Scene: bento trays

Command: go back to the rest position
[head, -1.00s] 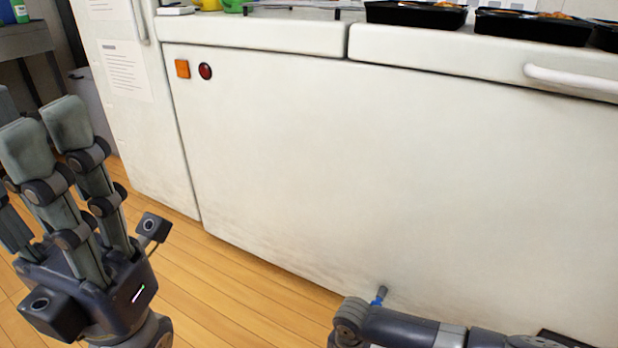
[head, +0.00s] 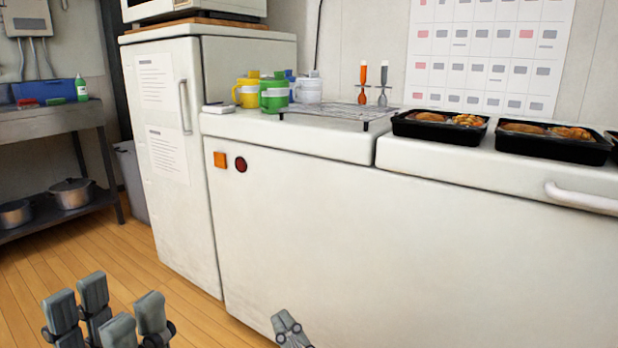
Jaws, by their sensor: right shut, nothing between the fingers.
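My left gripper (head: 107,312) is at the bottom left of the head view, its grey fingers pointing up and spread apart with nothing between them. Its palm is cut off by the lower edge. My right gripper (head: 288,328) shows only in part at the bottom edge, in front of the white counter unit (head: 400,260). It is shut and empty. Both grippers are low, in front of the unit and well below its top.
Black bento trays (head: 440,138) with food stand on the counter's right part. A wire rack (head: 340,112) and several mugs (head: 274,98) are further left. A white fridge (head: 185,225) and a metal shelf (head: 50,122) stand at left.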

